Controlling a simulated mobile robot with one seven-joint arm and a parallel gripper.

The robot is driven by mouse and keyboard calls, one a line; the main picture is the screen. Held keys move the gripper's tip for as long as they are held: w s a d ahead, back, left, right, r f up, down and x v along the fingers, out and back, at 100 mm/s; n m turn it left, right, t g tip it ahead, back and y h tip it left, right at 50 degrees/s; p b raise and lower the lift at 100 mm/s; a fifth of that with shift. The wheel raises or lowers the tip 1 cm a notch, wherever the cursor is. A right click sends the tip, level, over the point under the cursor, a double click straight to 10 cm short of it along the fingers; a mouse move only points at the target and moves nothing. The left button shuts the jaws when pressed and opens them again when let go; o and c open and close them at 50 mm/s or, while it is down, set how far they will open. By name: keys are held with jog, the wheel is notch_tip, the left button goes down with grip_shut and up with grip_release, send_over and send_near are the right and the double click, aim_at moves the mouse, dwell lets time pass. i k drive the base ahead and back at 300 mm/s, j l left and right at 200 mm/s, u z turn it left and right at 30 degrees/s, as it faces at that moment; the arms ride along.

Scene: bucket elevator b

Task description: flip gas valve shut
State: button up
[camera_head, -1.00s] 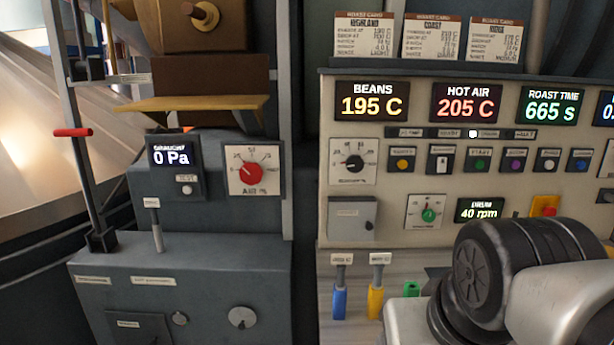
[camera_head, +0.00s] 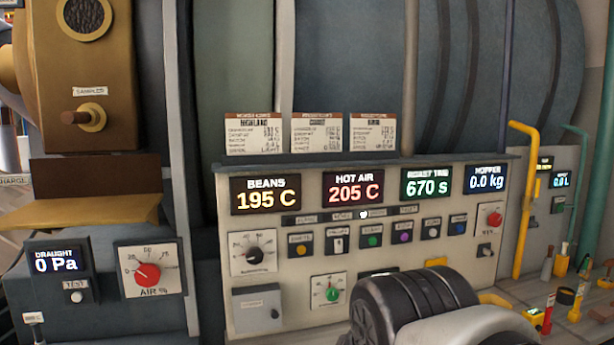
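No label that I can read marks a gas valve, so I cannot tell for certain which part it is. A yellow pipe (camera_head: 524,200) runs down at the right of the control panel, and small yellow fittings stand near it at the lower right, one a yellow handle (camera_head: 576,302) with a dark top. Another fitting has red and yellow parts (camera_head: 541,317). They are too small to tell their positions. My arm's dark, rounded joint and grey link cover the bottom right of the panel. My gripper is not in view.
The control panel (camera_head: 222,215) shows beans 195 C, hot air 205 C, roast time 670 s and hopper 0.0 kg. The red air dial (camera_head: 148,274) and draught display (camera_head: 56,260) are at left. A small display cabinet (camera_head: 567,160) and a green pipe (camera_head: 590,190) stand at right.

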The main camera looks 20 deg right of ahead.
aim_at(537, 188)
jog(key=l, duration=0.55)
jog(key=i+l+z, duration=0.1)
jog(key=l, duration=0.5)
jog(key=l+z, duration=0.1)
jog(key=l, duration=0.45)
jog(key=i+l, duration=0.15)
jog(key=l, duration=0.4)
jog(key=l+z, duration=0.1)
jog(key=l, duration=0.45)
jog(key=i+l, duration=0.15)
jog(key=l, duration=0.4)
jog(key=i+l+z, duration=0.1)
jog(key=l, duration=0.45)
jog(key=i+l, duration=0.15)
jog(key=l, duration=0.4)
jog(key=i+l, duration=0.2)
jog(key=i+j+u, duration=0.05)
jog(key=i, duration=0.05)
